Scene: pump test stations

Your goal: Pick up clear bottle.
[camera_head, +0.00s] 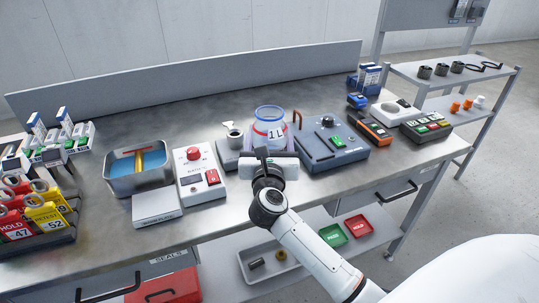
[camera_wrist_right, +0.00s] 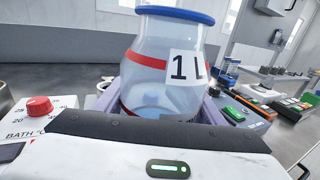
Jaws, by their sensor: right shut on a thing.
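The clear bottle (camera_head: 270,124) has a blue rim, red bands and a white "1 L" label, and stands upright near the middle of the workbench in the head view. In the right wrist view the bottle (camera_wrist_right: 166,68) fills the centre, directly ahead of the gripper. My right gripper (camera_head: 269,151) is shut on the lower part of the bottle; its fingers show at both sides in the right wrist view (camera_wrist_right: 165,118). The bottle's base is hidden, so I cannot tell if it touches the bench. My left gripper is not in view.
A bath controller (camera_head: 199,176) with a red knob and a water bath (camera_head: 140,172) stand left of the bottle. A blue-grey test unit (camera_head: 332,147) is close on its right. Red and yellow tags (camera_head: 42,215) fill a left rack. Bare bench (camera_head: 420,165) shows at right.

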